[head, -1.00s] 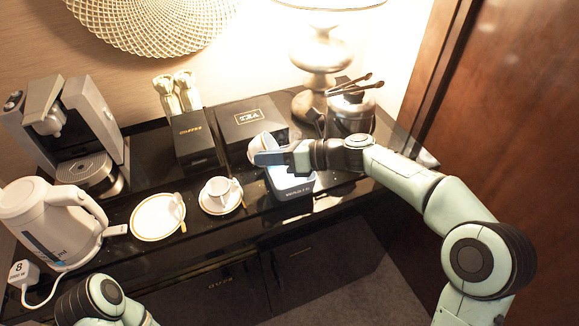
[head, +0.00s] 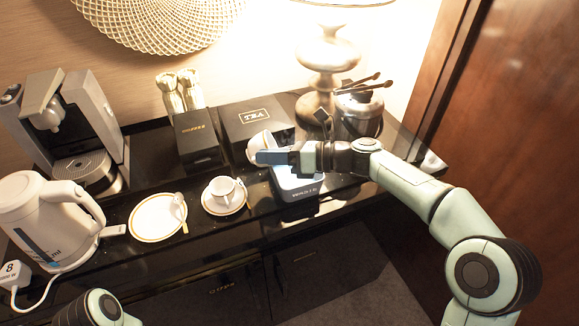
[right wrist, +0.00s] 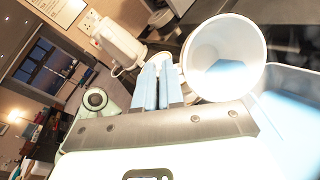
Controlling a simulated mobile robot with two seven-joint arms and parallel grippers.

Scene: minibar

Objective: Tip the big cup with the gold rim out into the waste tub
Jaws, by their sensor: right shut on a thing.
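The big white cup with the gold rim (head: 260,142) is held tilted at the upper left edge of the waste tub (head: 300,192). My right gripper (head: 270,157) is shut on it and partly covers it in the head view. In the right wrist view the gripper's blue fingers (right wrist: 158,85) are close together beside the cup (right wrist: 205,62), whose mouth faces the camera. A pale blue patch shows inside the cup; I cannot tell whether it is liquid. The tub (right wrist: 298,78) shows pale blue inside. My left gripper is out of view.
A small cup (head: 222,189) on a saucer and a plate (head: 152,218) with a spoon stand left of the tub. The tea box (head: 254,124) is behind it. An ice bucket (head: 361,118) and lamp (head: 327,60) stand behind right. A kettle (head: 38,210) is far left.

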